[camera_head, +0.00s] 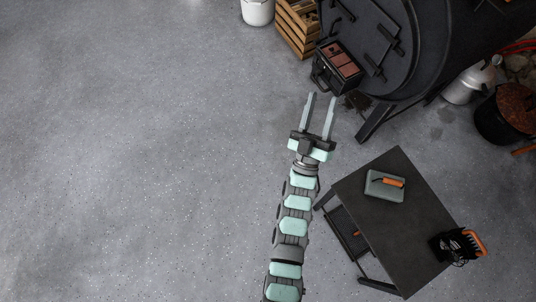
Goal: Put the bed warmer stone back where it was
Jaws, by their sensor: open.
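A grey-green block with an orange handle (385,186), which looks like the bed warmer stone, lies on the dark table (378,235) at the right, near its far end. My gripper (320,95) is open, with nothing visible between its two long fingers. It is up and to the left of the table, apart from the block. Its fingertips point toward the black box with reddish bricks (344,63) at the front of the barrel stove (375,35). I cannot tell the gripper's height above the floor.
A wooden crate (297,28) and a white bucket (257,12) stand left of the stove. A black holder with an orange-topped item (459,245) is on the table's right corner. A metal can (468,85) and dark bucket (506,115) stand right. The left floor is clear.

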